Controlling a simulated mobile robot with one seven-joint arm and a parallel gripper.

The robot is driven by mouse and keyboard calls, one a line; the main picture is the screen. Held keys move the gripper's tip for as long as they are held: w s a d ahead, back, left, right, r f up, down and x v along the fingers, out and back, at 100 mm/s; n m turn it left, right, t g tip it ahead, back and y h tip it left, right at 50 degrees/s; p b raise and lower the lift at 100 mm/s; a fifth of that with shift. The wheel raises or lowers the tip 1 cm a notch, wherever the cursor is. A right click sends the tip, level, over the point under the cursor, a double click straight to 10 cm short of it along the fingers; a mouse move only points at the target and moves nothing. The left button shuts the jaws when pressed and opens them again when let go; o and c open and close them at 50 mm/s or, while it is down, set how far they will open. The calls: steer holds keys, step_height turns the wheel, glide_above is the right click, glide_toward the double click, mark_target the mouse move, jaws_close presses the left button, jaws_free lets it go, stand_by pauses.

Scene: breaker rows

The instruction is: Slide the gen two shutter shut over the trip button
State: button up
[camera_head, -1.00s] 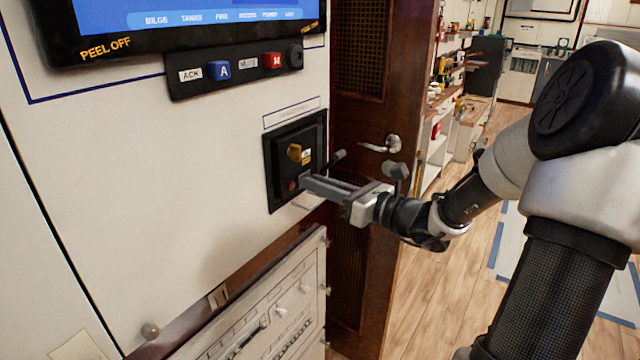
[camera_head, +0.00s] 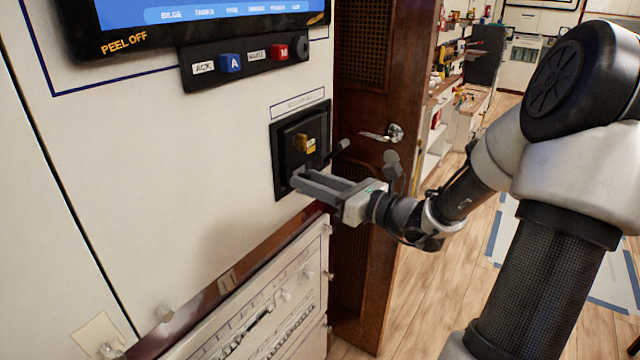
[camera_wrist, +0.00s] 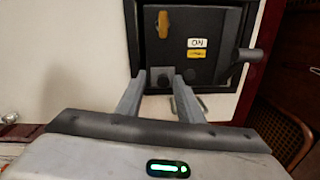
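A black recessed panel (camera_head: 287,138) is on the white wall, with a yellow-brown knob (camera_head: 300,143) and a small white-and-yellow label. In the wrist view the label (camera_wrist: 197,43) reads ON. A grey lever (camera_wrist: 250,55) sticks out at the panel's right side. My gripper (camera_head: 296,178) is at the panel's lower part. The trip button is not visible now, and I cannot make out the shutter's edges.
Above the panel are a blue button (camera_head: 230,63), a red button (camera_head: 279,52) and a screen (camera_head: 200,12). A wooden door (camera_head: 362,180) with a metal handle (camera_head: 385,133) stands close on the right. A white drawer-like unit (camera_head: 270,300) lies below.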

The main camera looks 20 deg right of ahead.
steer(key=p+v, duration=0.2)
steer(key=v, duration=1.5)
steer(key=shift+s+p, duration=0.15)
steer(key=shift+p, duration=0.2)
